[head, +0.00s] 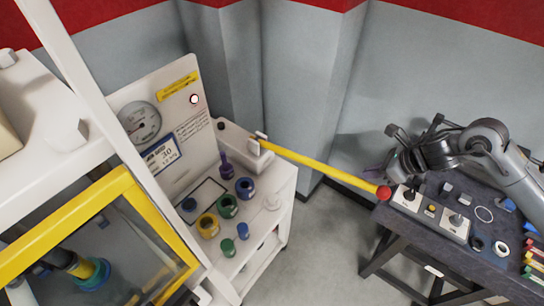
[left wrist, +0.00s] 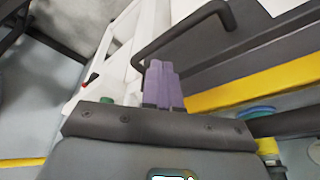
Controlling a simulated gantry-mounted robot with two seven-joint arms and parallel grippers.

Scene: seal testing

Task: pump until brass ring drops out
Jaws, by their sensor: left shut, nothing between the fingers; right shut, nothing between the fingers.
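A long yellow pump lever (head: 320,166) with a red ball end (head: 384,193) reaches from the white pump unit (head: 238,143) toward the dark table. My right gripper (head: 375,169) is shut and empty, just above and beside the red ball; I cannot tell if they touch. My left gripper shows only in the left wrist view (left wrist: 162,84), its purple fingers shut and empty near a black bar handle (left wrist: 185,35). Behind the yellow-framed window, a yellow part (head: 76,265) with a teal ring (head: 95,275) is visible. I cannot tell which ring is brass; a yellow ring (head: 207,225) stands on the white bench.
A pressure gauge (head: 140,122) is on the white panel behind the bench. Green, blue and purple parts stand on the bench. The dark table (head: 385,222) at the right holds switch boxes and small parts. Floor is clear between bench and table.

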